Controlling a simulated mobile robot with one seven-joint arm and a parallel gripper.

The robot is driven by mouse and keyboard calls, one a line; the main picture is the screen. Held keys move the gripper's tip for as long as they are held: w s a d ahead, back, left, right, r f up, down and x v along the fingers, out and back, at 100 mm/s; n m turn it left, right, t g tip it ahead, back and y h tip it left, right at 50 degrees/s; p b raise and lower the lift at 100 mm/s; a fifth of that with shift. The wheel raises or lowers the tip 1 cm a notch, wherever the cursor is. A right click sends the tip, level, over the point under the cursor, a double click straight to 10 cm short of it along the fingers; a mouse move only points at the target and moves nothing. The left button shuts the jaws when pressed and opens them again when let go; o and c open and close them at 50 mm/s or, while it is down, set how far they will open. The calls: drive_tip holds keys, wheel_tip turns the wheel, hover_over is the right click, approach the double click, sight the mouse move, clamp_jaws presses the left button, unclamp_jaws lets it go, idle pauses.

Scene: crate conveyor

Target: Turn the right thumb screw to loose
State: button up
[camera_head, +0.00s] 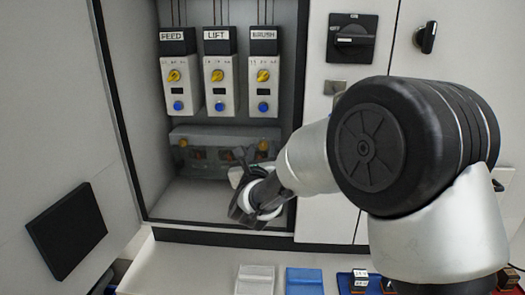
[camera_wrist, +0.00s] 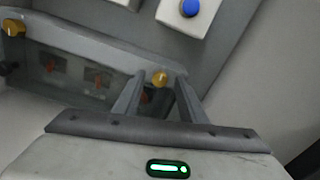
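The right thumb screw (camera_head: 263,145) is a small yellow knob at the upper right of a grey cover (camera_head: 215,133) low in the open cabinet. In the wrist view this knob (camera_wrist: 160,78) shows between the tips of my gripper's fingers (camera_wrist: 161,84). The fingers are apart, with a small gap on each side of the knob; I cannot tell how deep it sits between them. In the head view my gripper (camera_head: 241,158) is in front of the cover's right part and hides some of it. The left thumb screw (camera_head: 183,143) is a similar yellow knob.
Three modules labelled FEED (camera_head: 178,80), LIFT (camera_head: 219,80) and BRUSH (camera_head: 263,82) hang above the cover, with yellow dials and blue buttons. The cabinet's side wall (camera_head: 297,70) is close on the right. Dim red and orange parts show behind the cover's window.

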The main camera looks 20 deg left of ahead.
drive_tip(key=shift+w, duration=0.3)
clamp_jaws()
